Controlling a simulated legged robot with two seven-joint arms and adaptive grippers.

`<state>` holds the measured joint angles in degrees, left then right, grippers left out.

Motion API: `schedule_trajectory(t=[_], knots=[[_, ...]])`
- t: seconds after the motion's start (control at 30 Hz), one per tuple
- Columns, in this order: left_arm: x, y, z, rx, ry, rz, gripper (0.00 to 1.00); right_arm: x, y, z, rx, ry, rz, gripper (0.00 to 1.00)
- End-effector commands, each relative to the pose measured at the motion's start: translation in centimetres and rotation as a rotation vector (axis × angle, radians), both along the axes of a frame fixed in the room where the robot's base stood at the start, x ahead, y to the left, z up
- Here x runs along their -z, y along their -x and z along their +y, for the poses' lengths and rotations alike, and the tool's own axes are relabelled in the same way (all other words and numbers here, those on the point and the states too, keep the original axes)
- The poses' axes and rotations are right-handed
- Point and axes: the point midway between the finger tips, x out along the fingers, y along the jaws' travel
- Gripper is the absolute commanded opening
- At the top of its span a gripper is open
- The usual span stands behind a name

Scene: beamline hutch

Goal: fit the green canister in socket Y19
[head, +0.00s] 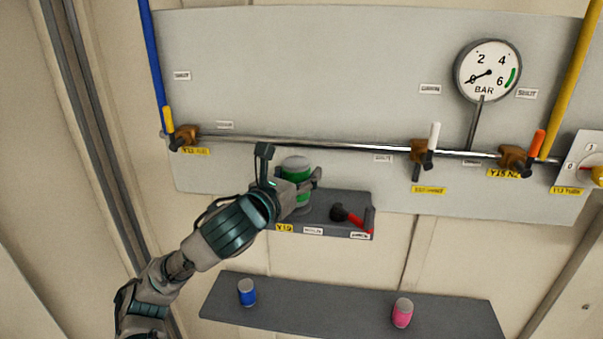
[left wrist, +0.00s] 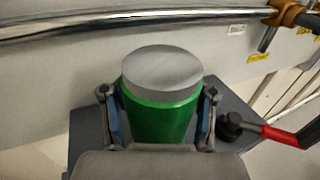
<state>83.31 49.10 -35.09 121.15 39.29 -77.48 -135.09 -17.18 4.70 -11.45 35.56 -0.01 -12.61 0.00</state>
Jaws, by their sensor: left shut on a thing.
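The green canister (head: 296,168) has a grey top and stands upright at the small grey shelf (head: 330,226) with the yellow Y19 label (head: 285,228). My left gripper (head: 291,184) is shut on it, coming in from the lower left. In the left wrist view the green canister (left wrist: 160,112) sits between the two fingers of my left gripper (left wrist: 160,120), one on each side. The canister's lower end and socket Y19 are hidden, so I cannot tell whether it is seated. My right gripper is not in view.
A black knob with a red lever (head: 352,217) is right of the canister on the shelf. A metal pipe (head: 300,143) runs behind and above. A lower shelf (head: 330,312) holds a blue canister (head: 247,292) and a pink canister (head: 402,312). A pressure gauge (head: 487,71) hangs upper right.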

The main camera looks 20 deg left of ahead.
Motion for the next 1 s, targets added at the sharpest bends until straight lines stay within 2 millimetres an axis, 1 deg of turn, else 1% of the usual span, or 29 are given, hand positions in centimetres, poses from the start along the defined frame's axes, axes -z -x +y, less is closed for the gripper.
schedule_trajectory(t=[0.5, 1.0], knots=[[0.79, 0.02, 0.03, 0.000, 0.000, -0.002, 0.00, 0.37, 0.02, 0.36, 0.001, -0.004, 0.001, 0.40], [0.74, 0.02, 0.06, 0.000, 0.000, -0.002, 0.00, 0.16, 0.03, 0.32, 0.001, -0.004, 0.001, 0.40]])
